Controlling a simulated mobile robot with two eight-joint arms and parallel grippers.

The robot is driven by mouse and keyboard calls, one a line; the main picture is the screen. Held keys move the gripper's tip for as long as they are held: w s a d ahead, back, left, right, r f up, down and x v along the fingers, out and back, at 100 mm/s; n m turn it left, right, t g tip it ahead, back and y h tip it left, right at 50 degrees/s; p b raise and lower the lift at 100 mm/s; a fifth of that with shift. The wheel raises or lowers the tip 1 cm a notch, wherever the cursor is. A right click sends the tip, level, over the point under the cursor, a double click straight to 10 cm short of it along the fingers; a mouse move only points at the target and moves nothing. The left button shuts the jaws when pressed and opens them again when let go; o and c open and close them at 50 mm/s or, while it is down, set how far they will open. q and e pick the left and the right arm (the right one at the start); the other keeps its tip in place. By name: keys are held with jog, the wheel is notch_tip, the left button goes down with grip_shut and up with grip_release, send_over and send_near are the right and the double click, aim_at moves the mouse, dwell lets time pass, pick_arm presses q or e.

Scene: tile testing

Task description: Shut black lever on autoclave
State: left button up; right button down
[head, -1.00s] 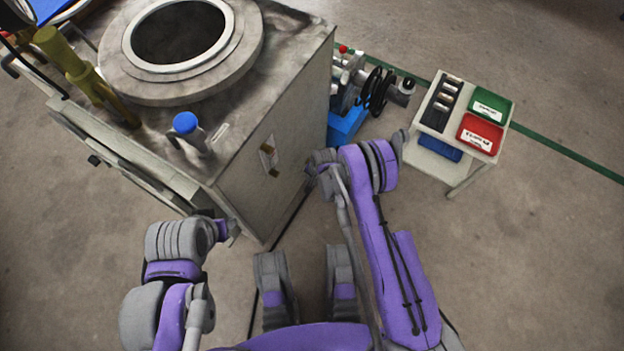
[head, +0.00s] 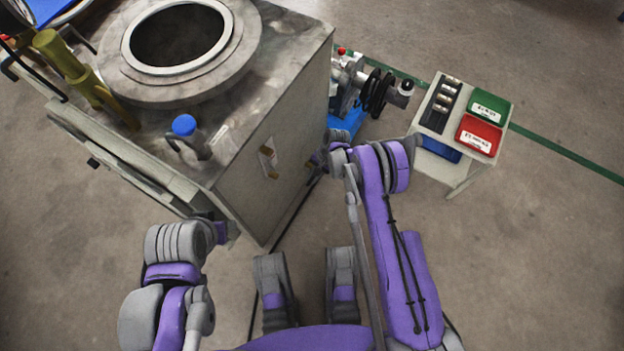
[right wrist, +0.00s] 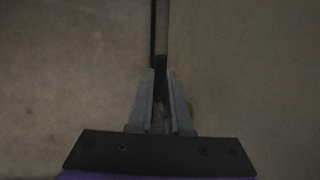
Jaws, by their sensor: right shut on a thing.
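The autoclave (head: 262,105) is a large worn grey box with a round open mouth on top, at the upper left of the head view. In the right wrist view, the black lever (right wrist: 161,66) is a dark, narrow upright piece between the fingertips of my right gripper (right wrist: 160,76). That gripper is shut on it. In the head view my right gripper (head: 318,161) is small and partly hidden at the autoclave's right side. My left gripper (head: 228,233) is by the autoclave's lower front corner, and its fingers are too unclear to judge.
A small stand (head: 452,174) with green and red trays (head: 482,133) is right of my right arm. Metal pump-like equipment (head: 375,92) stands behind the arm. A blue-capped fitting (head: 184,125) and yellow-green post (head: 72,66) rise from the autoclave top. Floor is clear at right.

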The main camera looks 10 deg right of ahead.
jog(key=shift+w+d+r+g+y, duration=0.25)
jog(key=shift+w+r+g+y, duration=0.15)
jog(key=shift+g, duration=0.25)
jog(key=shift+w+d+r+g+y, duration=0.3)
jog(key=shift+g+y, duration=0.2)
jog(key=shift+g, duration=0.15)
jog(key=c, duration=0.8)
grip_release()
jog(key=shift+c, duration=0.2)
jog(key=p+v, duration=0.2)
jog(key=v, duration=0.8)
jog(key=shift+d+r, duration=0.3)
jog(key=shift+w, duration=0.15)
